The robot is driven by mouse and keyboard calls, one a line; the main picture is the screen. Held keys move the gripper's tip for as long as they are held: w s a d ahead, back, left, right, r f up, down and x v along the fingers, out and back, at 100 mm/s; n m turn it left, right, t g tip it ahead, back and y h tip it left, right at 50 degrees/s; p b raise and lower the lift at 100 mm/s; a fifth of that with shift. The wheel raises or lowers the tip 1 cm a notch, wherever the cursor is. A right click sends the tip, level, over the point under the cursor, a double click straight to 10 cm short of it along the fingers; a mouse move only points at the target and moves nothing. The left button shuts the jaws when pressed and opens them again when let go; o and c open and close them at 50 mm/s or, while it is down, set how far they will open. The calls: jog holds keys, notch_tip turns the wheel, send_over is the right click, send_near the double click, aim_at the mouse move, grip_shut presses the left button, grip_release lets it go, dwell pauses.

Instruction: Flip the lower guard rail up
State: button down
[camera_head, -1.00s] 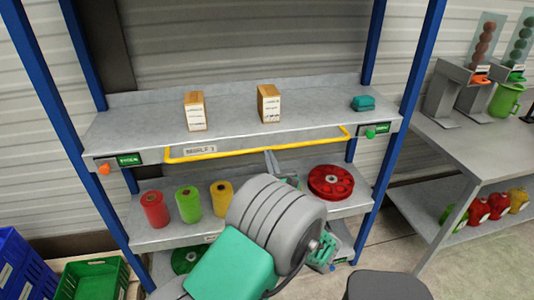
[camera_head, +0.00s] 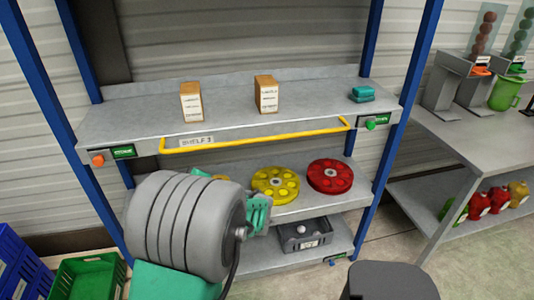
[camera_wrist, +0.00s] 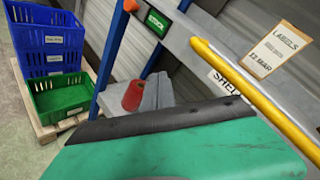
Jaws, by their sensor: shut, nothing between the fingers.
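The yellow guard rail (camera_head: 255,139) runs along the front of the upper shelf (camera_head: 150,118), hanging at or just below its front edge by the SHELF 3 label (camera_head: 197,142). Its near stretch also shows in the wrist view (camera_wrist: 262,104), up and right of my gripper. My gripper (camera_head: 258,213) is shut and empty, low in front of the middle shelf and apart from the rail. My grey arm hides part of it. Its green body with a black edge (camera_wrist: 165,122) fills the bottom of the wrist view.
Two boxes (camera_head: 191,102) (camera_head: 266,94) and a teal stack (camera_head: 361,94) stand on the upper shelf. Yellow (camera_head: 275,184) and red (camera_head: 330,176) reels lie below. Blue posts (camera_head: 390,100) frame the rack. Crates (camera_head: 88,278) stand left, a side table (camera_head: 465,150) right.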

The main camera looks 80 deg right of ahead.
jog(key=w+a+f+n+g+y, duration=0.1)
jog(key=w+a+f+n+y, duration=0.15)
jog(key=w+a+n, duration=0.4)
jog(key=w+a+f+n+g+y, duration=0.1)
jog(key=w+a+n+y, duration=0.25)
jog(key=a, duration=0.55)
jog(key=w+a+f+n+g+y, duration=0.1)
jog(key=w+a+f+n+y, duration=0.1)
jog(key=w+a+n, duration=0.4)
jog(key=s+a+f+n+g+y, duration=0.1)
jog(key=s+a+n+g, duration=0.2)
jog(key=a+n, duration=0.45)
jog(key=s+a+f+n+g, duration=0.1)
jog(key=s+a+n+g, duration=0.25)
jog(key=a, duration=0.65)
jog(key=s+a+r+n, duration=0.4)
jog(key=a+n, duration=0.2)
jog(key=n, duration=0.1)
jog(key=shift+a+r+h, duration=0.25)
jog(key=shift+r+h, duration=0.05)
jog(key=shift+r, duration=0.05)
jog(key=shift+s, duration=0.15)
